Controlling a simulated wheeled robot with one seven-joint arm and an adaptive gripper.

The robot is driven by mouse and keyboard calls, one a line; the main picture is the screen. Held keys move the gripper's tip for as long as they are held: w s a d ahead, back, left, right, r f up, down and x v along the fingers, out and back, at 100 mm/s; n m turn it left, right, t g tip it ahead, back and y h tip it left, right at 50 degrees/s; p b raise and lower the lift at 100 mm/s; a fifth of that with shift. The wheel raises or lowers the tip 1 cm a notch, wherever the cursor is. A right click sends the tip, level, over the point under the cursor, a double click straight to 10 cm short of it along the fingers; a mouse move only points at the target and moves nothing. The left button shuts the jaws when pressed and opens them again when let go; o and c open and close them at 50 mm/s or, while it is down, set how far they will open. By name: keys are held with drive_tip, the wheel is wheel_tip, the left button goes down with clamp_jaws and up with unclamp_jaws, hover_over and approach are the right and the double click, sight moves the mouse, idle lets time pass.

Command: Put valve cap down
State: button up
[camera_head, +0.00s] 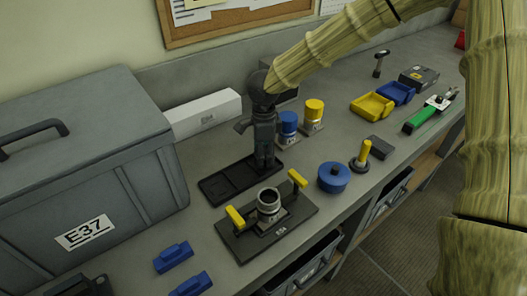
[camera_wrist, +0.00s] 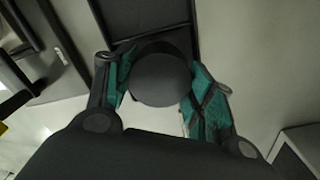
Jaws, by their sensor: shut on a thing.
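My gripper (camera_head: 264,150) points down over the right end of a black shallow tray (camera_head: 217,186) on the bench. In the wrist view my gripper (camera_wrist: 160,88) has its green-padded fingers on both sides of a dark round cap (camera_wrist: 160,80), which I take to be the valve cap. The cap is hard to make out in the head view against the dark fingers. The tray's black edge (camera_wrist: 197,25) also shows beyond the cap in the wrist view. I cannot tell whether the cap touches the tray.
In front stands a dark plate (camera_head: 242,244) with yellow handles and a grey upright ring (camera_head: 269,206). A blue round part (camera_head: 334,178) and a yellow-handled piece (camera_head: 361,156) lie to its right. Blue (camera_head: 288,123) and yellow (camera_head: 314,111) cylinders stand behind. A large grey case (camera_head: 85,160) is left.

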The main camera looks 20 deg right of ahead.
drive_tip(key=o, duration=0.6)
drive_tip(key=shift+w+d+f, duration=0.1)
drive_tip(key=o, duration=0.3)
drive_tip(key=shift+o, duration=0.2)
drive_tip(key=shift+s+r, duration=0.25)
drive_tip(key=shift+w+f, duration=0.1)
drive_tip(key=shift+w, duration=0.05)
wheel_tip(320, 180, up, 12)
drive_tip(key=b, duration=0.1)
